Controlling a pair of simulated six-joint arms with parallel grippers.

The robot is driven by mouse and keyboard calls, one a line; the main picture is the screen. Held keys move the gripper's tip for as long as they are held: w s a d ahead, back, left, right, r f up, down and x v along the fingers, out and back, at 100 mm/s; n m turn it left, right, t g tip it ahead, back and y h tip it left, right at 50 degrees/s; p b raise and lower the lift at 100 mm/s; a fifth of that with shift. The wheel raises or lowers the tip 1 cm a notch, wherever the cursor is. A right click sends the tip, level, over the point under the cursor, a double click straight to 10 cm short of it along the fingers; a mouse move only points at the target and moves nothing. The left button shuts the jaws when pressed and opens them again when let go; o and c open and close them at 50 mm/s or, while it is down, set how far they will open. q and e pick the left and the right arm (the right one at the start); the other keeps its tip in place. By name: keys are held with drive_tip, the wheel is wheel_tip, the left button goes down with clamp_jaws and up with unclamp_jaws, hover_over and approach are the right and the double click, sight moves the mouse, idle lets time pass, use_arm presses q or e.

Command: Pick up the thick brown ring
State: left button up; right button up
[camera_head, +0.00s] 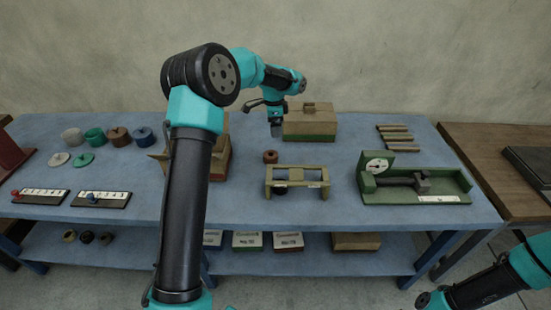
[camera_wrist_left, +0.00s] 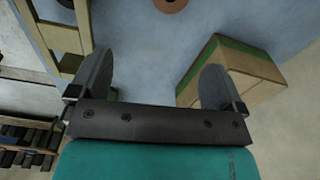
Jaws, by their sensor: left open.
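A small thick brown ring (camera_head: 270,156) lies on the blue bench behind the tan frame. In the left wrist view the brown ring (camera_wrist_left: 170,4) is cut by the top edge, with its dark hole just showing. My left gripper (camera_head: 276,128) hangs above the bench, behind the ring and in front of the tan and green box. In its wrist view the left gripper (camera_wrist_left: 156,65) is open, with nothing between its fingers, and the ring lies beyond the fingertips.
The tan frame (camera_head: 297,170) stands in front of the ring. The tan and green box (camera_head: 310,124) stands behind it, and shows close to a finger in the wrist view (camera_wrist_left: 240,65). A green gauge device (camera_head: 418,190) is to the right. Several coloured rolls stand at the left.

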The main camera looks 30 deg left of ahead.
use_arm(q)
drive_tip(key=shift+a+r, duration=0.2)
drive_tip(key=shift+a, duration=0.35)
drive_tip(key=shift+a+r, duration=0.15)
drive_tip(key=shift+a, duration=0.4)
approach(271, 154)
wheel_tip(271, 154, down, 5)
drive_tip(key=shift+s+d+f, duration=0.1)
drive_tip(key=shift+d+f, duration=0.05)
drive_tip(key=shift+f, duration=0.05)
drive_tip(key=shift+f, duration=2.6)
drive_tip(key=c, duration=1)
